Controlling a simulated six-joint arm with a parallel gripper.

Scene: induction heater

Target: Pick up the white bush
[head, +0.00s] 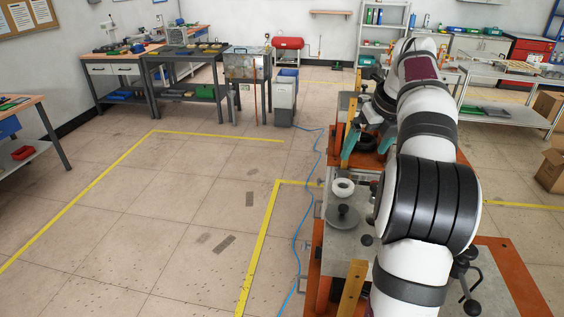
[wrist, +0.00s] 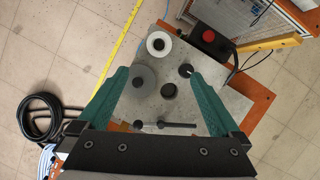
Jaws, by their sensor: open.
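The white bush (head: 343,188) is a short white ring with a central hole, lying flat on the grey plate of the workbench. In the wrist view the white bush (wrist: 159,43) is near the plate's upper edge, beyond my fingertips. My gripper (wrist: 160,74) has two green fingers, spread wide apart with nothing held between them. In the head view my gripper (head: 368,143) is partly hidden by my arm and appears farther back than the bush. The grey plate (wrist: 205,103) is below the fingers.
A grey disc (wrist: 144,77) lies on the plate close to the bush and the left finger. Dark round parts (wrist: 185,70) and a dark bar (wrist: 176,125) are on the plate. A box with a red button (wrist: 208,36) stands at the upper right. A black coiled cable (wrist: 45,117) shows left.

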